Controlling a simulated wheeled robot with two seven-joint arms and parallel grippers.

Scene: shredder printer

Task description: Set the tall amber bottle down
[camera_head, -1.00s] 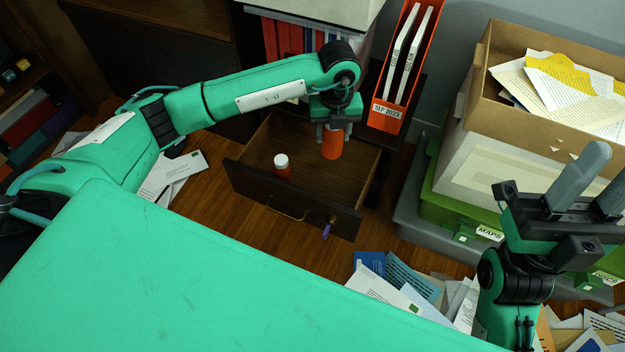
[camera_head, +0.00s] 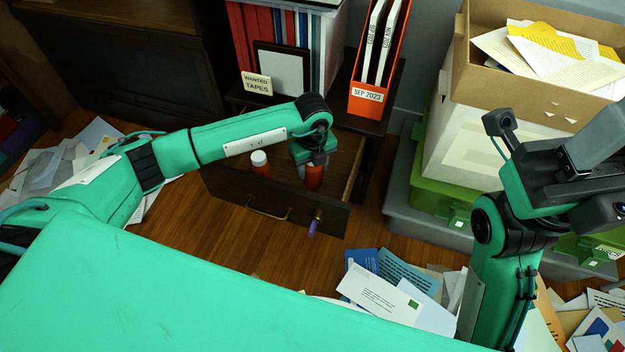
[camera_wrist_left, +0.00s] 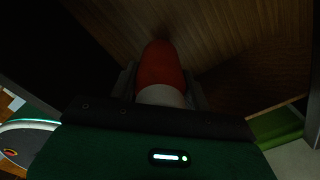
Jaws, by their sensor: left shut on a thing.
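The tall amber bottle (camera_head: 314,177) is orange-red and upright, held in my left gripper (camera_head: 314,164) inside the open drawer. In the left wrist view the bottle (camera_wrist_left: 161,65) with its white cap (camera_wrist_left: 160,96) sits between the two fingers of my left gripper (camera_wrist_left: 161,88). The front wall hides its base in the head view, so I cannot tell whether it touches the drawer floor. A second amber bottle (camera_head: 261,170) with a white cap stands in the drawer to the left. My right gripper (camera_head: 600,150) is at the right edge, away from the drawer, its fingers partly cut off.
The dark wooden drawer (camera_head: 232,193) has a brass handle and a key with a purple tag (camera_head: 314,225). An orange file holder (camera_head: 366,102) and a "wanted tapes" sign (camera_head: 256,84) stand behind. Green boxes (camera_head: 437,203) and loose papers (camera_head: 380,292) lie to the right.

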